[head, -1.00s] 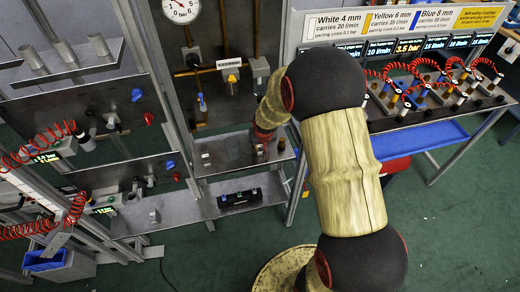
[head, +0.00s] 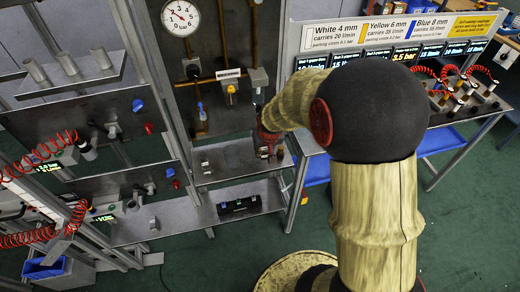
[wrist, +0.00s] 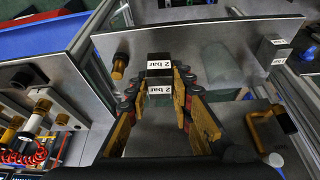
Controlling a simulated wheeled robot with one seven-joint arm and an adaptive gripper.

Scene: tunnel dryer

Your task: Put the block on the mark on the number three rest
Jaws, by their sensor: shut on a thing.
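My gripper (wrist: 160,84) is shut on a dark block (wrist: 158,72) with white "2 bar" labels on two of its faces. The block sits between the fingertips in the wrist view. In the head view my gripper (head: 270,140) is over the right part of the middle grey shelf (head: 225,168), mostly behind my arm, and the block cannot be made out there. No rest with a readable number three and no clear mark show, so I cannot tell which rest is number three.
A lower grey shelf (head: 180,217) bears a black device (head: 240,207). A pressure gauge (head: 180,17) and brass pipes with a valve (head: 231,94) are on the panel behind. A bench with red coiled hoses (head: 470,74) stands right. Another small labelled block (wrist: 277,45) shows in the wrist view.

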